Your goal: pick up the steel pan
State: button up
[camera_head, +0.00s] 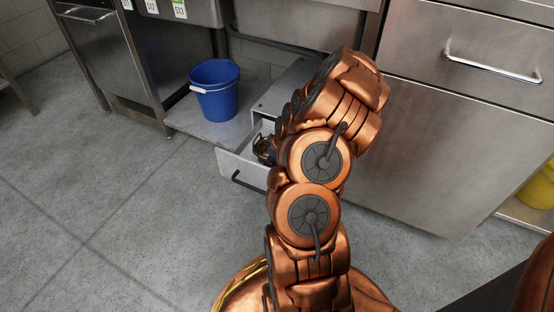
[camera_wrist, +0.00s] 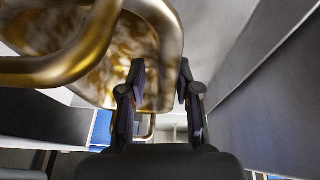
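In the wrist view a shiny metal vessel with a thick looped handle, which I take to be the steel pan (camera_wrist: 105,62), fills the upper left; it looks brassy. My gripper (camera_wrist: 162,75) has its two dark fingers apart, with part of the pan's edge showing between or just behind them. I cannot tell whether they touch it. In the head view a small dark and brassy item (camera_head: 264,149) shows in the open drawer (camera_head: 240,166), mostly hidden by my arm. My gripper is hidden there.
A blue bucket (camera_head: 214,92) stands on the low shelf (camera_head: 205,127) left of the drawer. Steel cabinet fronts (camera_head: 440,150) rise close on the right. A yellow container (camera_head: 540,187) is at the right edge. The grey tiled floor (camera_head: 100,210) is clear at left.

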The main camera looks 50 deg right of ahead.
jog(key=shift+x, duration=1.1)
jog(key=shift+f, duration=0.2)
grip_shut()
